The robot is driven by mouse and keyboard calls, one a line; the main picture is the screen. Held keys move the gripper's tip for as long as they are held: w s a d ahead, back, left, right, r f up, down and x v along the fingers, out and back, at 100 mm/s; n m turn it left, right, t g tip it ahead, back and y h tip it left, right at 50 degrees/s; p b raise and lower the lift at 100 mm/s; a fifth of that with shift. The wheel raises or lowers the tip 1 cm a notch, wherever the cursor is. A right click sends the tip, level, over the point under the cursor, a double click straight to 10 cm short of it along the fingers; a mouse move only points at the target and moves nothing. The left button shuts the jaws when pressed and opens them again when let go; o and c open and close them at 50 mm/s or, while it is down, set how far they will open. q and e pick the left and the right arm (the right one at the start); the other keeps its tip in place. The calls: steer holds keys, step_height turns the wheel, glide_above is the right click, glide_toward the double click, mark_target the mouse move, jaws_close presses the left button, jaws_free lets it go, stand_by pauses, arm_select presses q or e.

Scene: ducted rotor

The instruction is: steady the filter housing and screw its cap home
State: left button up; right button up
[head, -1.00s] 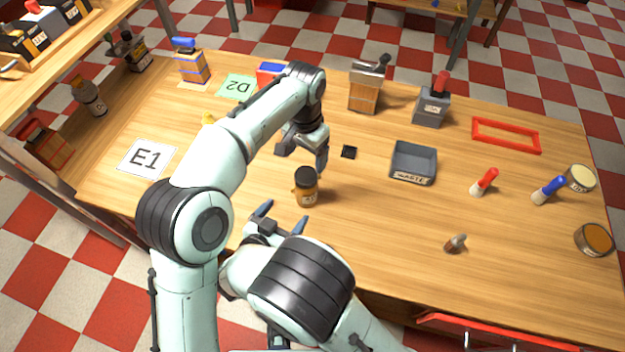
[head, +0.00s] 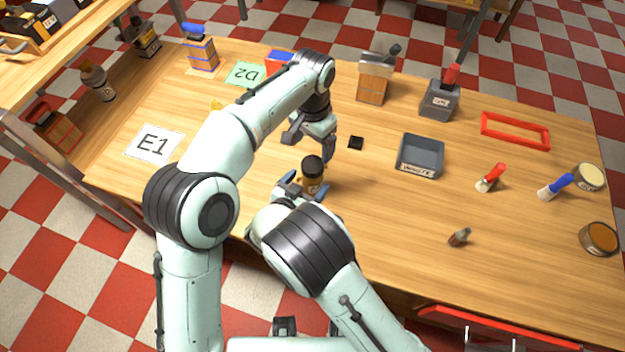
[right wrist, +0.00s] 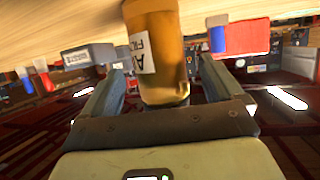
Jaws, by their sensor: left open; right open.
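The filter housing (head: 312,183) is an amber jar with a white label, standing upright on the table; its dark cap (head: 313,164) sits on top. My right gripper (head: 303,188) is open with its fingers on either side of the housing. In the right wrist view the housing (right wrist: 160,50) stands between the two open fingers, with visible gaps beside it. My left gripper (head: 312,148) is open and empty, just above and behind the cap in the head view. Whether the cap is fully seated cannot be told.
The table's middle is clear.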

mark_target(312, 164)
steer(key=shift+x, duration=2.05)
jaws_close()
arm_select(q)
steer(key=n, duration=0.9)
steer(key=shift+f, duration=4)
